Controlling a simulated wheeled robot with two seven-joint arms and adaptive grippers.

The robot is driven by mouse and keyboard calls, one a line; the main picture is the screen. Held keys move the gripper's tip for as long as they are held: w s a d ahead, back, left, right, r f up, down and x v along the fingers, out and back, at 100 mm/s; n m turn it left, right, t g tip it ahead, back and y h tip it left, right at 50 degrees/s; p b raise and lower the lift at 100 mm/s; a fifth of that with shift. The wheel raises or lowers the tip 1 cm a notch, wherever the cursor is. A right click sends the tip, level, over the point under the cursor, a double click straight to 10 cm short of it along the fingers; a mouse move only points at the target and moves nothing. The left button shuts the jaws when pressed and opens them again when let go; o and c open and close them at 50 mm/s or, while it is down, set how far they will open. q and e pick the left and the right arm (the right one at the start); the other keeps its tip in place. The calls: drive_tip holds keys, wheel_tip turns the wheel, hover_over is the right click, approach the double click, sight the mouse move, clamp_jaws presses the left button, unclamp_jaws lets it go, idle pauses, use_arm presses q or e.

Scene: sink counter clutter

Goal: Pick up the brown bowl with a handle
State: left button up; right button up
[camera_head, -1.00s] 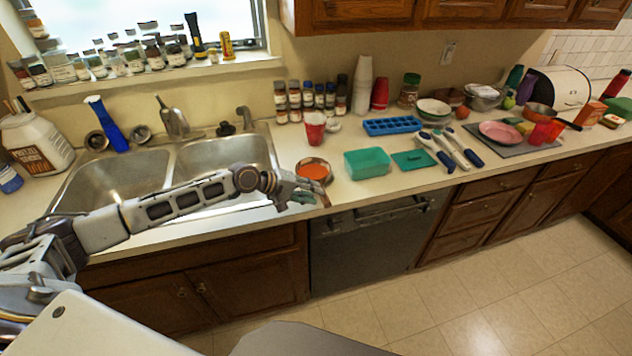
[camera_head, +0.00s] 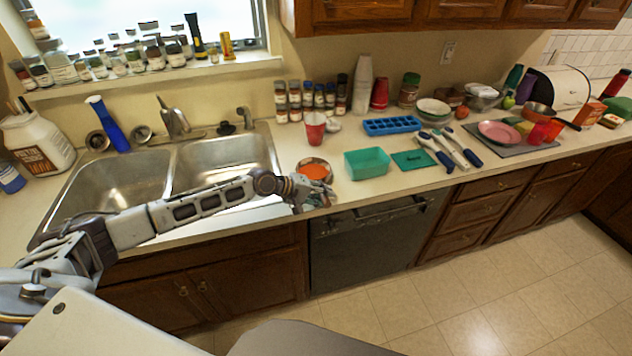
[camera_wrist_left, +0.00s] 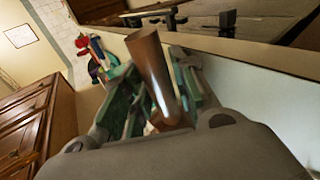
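The brown bowl (camera_head: 316,162) sits near the front edge of the counter, right of the sink, and its inside looks orange. My left gripper (camera_head: 314,199) is just in front of it at the counter edge. In the left wrist view, a shiny brown piece (camera_wrist_left: 155,75), which looks like the bowl's handle, stands between the green fingers of my left gripper (camera_wrist_left: 160,95). The fingers lie on both sides of it. I cannot tell whether they press on it. My right gripper is not in view.
A red cup (camera_head: 315,128) stands behind the bowl. A teal container (camera_head: 367,163) is to its right, with a blue ice tray (camera_head: 392,125) beyond. The double sink (camera_head: 225,155) is on the left. Spice jars line the wall.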

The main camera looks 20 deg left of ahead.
use_arm(q)
clamp_jaws()
idle(0.4)
drive_tip(key=shift+r, duration=0.1)
drive_tip(key=shift+r+b, duration=0.3)
drive_tip(key=shift+r, duration=4.7)
drive_tip(key=shift+f, duration=0.15)
